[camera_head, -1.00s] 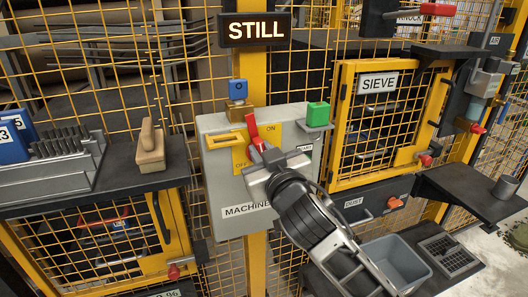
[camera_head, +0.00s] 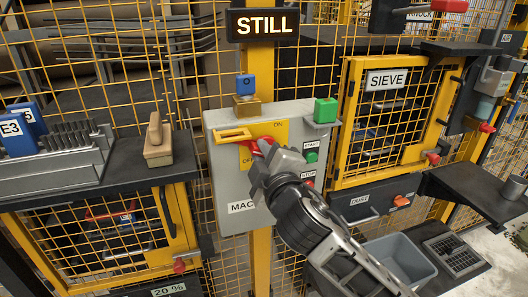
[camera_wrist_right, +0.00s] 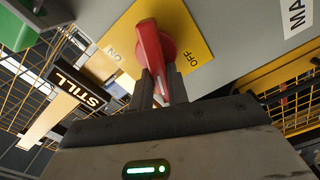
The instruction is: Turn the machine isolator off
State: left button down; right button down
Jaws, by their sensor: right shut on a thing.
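The red isolator handle (camera_head: 262,144) sits on a yellow plate (camera_head: 245,159) marked ON and OFF, on the grey machine box (camera_head: 225,190). My right gripper (camera_head: 266,151) is at the handle and hides part of it in the head view. In the right wrist view, the red handle (camera_wrist_right: 150,45) runs down between the two dark fingers of my right gripper (camera_wrist_right: 160,85), which are shut on it. ON shows left of the handle and OFF right of it there. I cannot tell exactly which mark the handle points to. My left gripper is not in view.
A STILL sign (camera_head: 263,24) hangs above the box. A blue padlock-like block (camera_head: 246,84) and a green block (camera_head: 325,110) sit at the box top. A grey bin (camera_head: 400,258) is low right.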

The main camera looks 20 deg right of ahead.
jog(key=n, duration=0.4)
jog(key=shift+f+n, duration=0.35)
jog(key=shift+n, duration=0.05)
dwell(0.4)
jog(key=c, duration=1.4)
grip_release()
jog(key=shift+o, duration=0.2)
jog(key=shift+f, duration=0.1)
